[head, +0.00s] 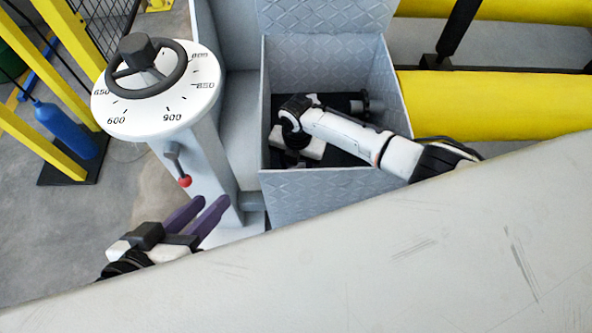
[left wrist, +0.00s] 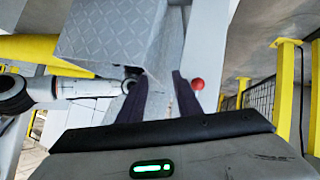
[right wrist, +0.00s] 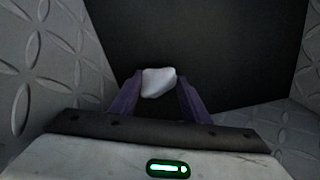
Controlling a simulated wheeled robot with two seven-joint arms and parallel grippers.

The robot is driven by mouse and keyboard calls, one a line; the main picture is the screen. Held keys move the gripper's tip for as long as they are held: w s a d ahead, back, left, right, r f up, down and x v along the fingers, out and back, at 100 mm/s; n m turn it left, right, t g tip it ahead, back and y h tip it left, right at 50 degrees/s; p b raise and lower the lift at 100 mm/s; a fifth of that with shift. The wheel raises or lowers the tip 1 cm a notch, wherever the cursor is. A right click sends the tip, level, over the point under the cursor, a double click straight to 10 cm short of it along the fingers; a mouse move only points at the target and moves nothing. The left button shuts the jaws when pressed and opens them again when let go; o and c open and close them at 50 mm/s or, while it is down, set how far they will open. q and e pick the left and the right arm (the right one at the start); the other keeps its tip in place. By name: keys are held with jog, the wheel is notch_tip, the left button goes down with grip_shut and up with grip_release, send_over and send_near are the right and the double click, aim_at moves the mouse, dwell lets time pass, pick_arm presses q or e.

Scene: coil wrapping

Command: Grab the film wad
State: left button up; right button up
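The film wad is a small white lump (right wrist: 158,82) on the dark floor of the grey box, seen in the right wrist view. My right gripper (right wrist: 159,90) points at it with its purple fingers spread, one on each side; I cannot tell whether they touch it. In the head view my right arm reaches down into the box, and its gripper (head: 297,150) hides the wad there. My left gripper (head: 203,212) is open and empty near the white post, and its spread fingers also show in the left wrist view (left wrist: 160,80).
The box (head: 330,185) has patterned metal walls close around my right gripper. A dark cylindrical part (head: 368,104) sits at its right inner side. A dial with a handwheel (head: 160,95) and a red-knobbed lever (head: 184,181) stand left. A large pale surface (head: 430,250) fills the front.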

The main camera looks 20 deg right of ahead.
jog(key=c, duration=0.3)
jog(key=shift+r, duration=0.1)
